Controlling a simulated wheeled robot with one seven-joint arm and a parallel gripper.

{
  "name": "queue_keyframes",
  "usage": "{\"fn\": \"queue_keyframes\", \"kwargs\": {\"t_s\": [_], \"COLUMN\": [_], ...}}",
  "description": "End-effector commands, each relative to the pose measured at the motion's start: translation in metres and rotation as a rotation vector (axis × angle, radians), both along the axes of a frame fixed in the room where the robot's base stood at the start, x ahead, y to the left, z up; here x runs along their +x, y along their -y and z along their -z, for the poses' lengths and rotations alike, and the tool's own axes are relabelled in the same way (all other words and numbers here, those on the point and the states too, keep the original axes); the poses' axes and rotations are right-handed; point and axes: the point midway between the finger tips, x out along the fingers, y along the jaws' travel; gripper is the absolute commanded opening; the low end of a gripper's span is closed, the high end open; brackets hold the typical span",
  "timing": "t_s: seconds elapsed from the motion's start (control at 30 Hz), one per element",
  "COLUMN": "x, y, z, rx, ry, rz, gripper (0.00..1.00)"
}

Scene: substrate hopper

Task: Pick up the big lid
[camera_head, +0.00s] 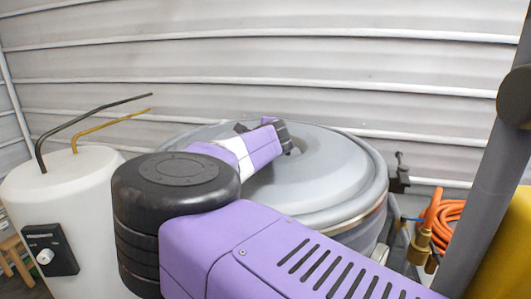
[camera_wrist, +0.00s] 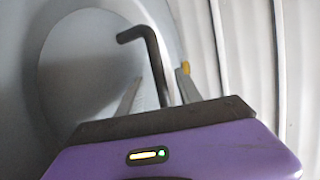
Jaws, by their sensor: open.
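The big lid (camera_head: 335,165) is a wide, pale grey round cover on top of a grey drum-like hopper in the head view. In the wrist view, its grey surface (camera_wrist: 85,60) fills the left side. A dark bent rod, seemingly its handle (camera_wrist: 150,55), rises between the fingers of my gripper (camera_wrist: 161,76). The fingers stand apart, one on each side of the rod, and I cannot tell whether they touch it. In the head view my wrist lies over the lid's middle and hides the handle and fingertips.
A white tank (camera_head: 65,200) with bent pipes stands at the left. An orange hose (camera_head: 445,215) with brass fittings is at the right, beside a grey post (camera_head: 490,180) and something yellow (camera_head: 510,250). A corrugated wall (camera_head: 270,60) is close behind the hopper.

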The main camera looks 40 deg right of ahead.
Motion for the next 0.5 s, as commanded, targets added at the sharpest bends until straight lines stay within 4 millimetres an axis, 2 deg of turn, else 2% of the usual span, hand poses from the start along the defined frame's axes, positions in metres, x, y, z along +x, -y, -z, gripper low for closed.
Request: {"fn": "queue_keyframes", "kwargs": {"t_s": [0.2, 0.43, 0.5], "x": [0.0125, 0.0127, 0.0127], "y": [0.008, 0.0086, 0.0086], "z": [0.004, 0.0049, 0.0049], "rx": [0.0, -0.001, -0.001], "ry": [0.001, 0.001, 0.001], "rz": [-0.001, 0.0, 0.0], "gripper": [0.42, 0.42, 0.3]}}
